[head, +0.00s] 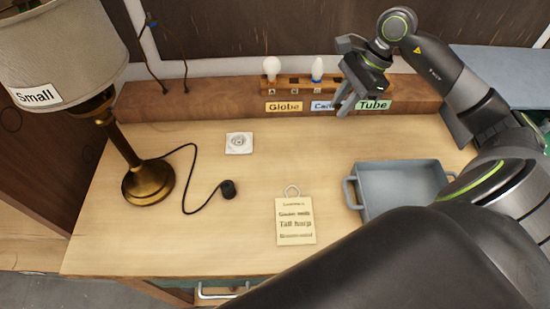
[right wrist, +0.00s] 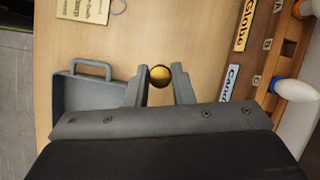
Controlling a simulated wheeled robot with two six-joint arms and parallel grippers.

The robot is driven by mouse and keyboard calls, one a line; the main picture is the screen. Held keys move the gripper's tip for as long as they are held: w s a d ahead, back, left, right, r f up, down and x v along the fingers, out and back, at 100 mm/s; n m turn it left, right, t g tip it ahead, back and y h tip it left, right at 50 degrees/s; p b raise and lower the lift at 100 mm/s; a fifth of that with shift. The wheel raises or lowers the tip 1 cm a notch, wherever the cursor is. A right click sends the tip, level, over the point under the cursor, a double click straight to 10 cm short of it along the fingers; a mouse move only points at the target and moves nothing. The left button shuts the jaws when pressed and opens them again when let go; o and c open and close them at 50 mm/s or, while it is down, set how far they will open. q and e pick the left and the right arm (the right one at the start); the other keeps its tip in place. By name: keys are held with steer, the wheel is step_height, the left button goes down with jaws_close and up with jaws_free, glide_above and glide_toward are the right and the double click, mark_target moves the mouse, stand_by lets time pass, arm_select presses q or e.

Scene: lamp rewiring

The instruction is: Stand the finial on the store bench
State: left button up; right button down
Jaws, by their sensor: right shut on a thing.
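My right gripper (head: 348,103) is raised near the back of the wooden workbench, in front of the bulb rack's labels. In the right wrist view its two fingers (right wrist: 160,82) are shut on a round, shiny brass finial (right wrist: 160,76). The finial cannot be made out in the head view. A blue-grey bench top (head: 505,62) shows at the back right, beyond my right arm; I cannot tell for certain that it is the store bench. My left gripper is not in view.
A grey tray (head: 402,184) lies at the workbench's right. A bulb rack (head: 300,86) stands at the back. A brass lamp (head: 148,183) with a shade labelled Small stands left, its cord ending in a black plug (head: 228,189). A tag (head: 295,222) lies in front.

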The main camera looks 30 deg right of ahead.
steer(key=w+a+f+m, duration=0.1)
steer(key=w+a+f, duration=0.2)
steer(key=a, duration=0.4)
steer(key=w+a+f+m, duration=0.1)
steer(key=w+a+f, duration=0.2)
steer(key=a, duration=0.4)
steer(key=f, duration=0.2)
steer(key=f+p, duration=0.1)
steer(key=f, duration=0.3)
steer(key=shift+s, duration=0.25)
step_height(320, 180, down, 3)
steer(key=shift+f+p, duration=0.1)
steer(key=shift+p, duration=0.6)
steer(key=shift+f, duration=0.4)
